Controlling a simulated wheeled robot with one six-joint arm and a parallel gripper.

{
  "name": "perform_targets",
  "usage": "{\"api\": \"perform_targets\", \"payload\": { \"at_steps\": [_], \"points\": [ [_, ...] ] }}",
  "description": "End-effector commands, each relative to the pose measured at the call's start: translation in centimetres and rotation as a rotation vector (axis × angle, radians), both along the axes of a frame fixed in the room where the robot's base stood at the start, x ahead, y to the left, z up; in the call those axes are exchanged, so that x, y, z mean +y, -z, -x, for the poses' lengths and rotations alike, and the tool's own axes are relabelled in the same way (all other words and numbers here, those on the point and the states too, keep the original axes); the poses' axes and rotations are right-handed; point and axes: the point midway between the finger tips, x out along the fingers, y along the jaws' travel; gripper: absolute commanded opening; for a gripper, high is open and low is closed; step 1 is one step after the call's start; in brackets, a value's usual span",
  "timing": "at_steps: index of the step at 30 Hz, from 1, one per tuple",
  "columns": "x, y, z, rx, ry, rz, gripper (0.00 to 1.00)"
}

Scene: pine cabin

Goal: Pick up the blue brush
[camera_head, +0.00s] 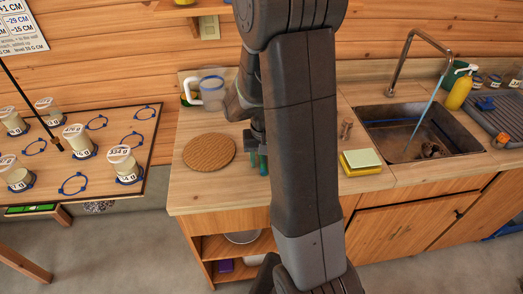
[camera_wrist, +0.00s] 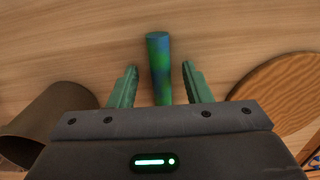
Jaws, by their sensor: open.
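My gripper (camera_wrist: 160,78) is open, with its two green fingers apart. Between them in the wrist view is a slim blue-green cylinder (camera_wrist: 159,62), which looks like the brush's handle. It shows a gap to each finger, and its near end is hidden behind the gripper body. No bristles show, so I cannot tell for sure that it is the brush. In the head view my gripper (camera_head: 258,162) is low over the counter, beside a round wooden board, and my arm hides much of that area.
The round board (camera_head: 208,151) also shows in the wrist view (camera_wrist: 278,90). There a dark cup (camera_wrist: 45,115) is on the other side. The front-left counter is clear.

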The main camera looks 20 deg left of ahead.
Motion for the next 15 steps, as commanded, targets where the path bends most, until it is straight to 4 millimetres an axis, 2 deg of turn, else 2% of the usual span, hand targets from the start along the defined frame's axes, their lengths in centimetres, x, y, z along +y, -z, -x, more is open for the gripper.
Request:
{"api": "perform_targets", "payload": {
  "at_steps": [5, 8, 12, 15],
  "points": [
    [0.01, 0.02, 0.00, 0.000, 0.000, 0.000, 0.44],
    [0.01, 0.02, 0.00, 0.000, 0.000, 0.000, 0.29],
    [0.01, 0.01, 0.00, 0.000, 0.000, 0.000, 0.01],
    [0.01, 0.00, 0.00, 0.000, 0.000, 0.000, 0.00]
  ]
}}
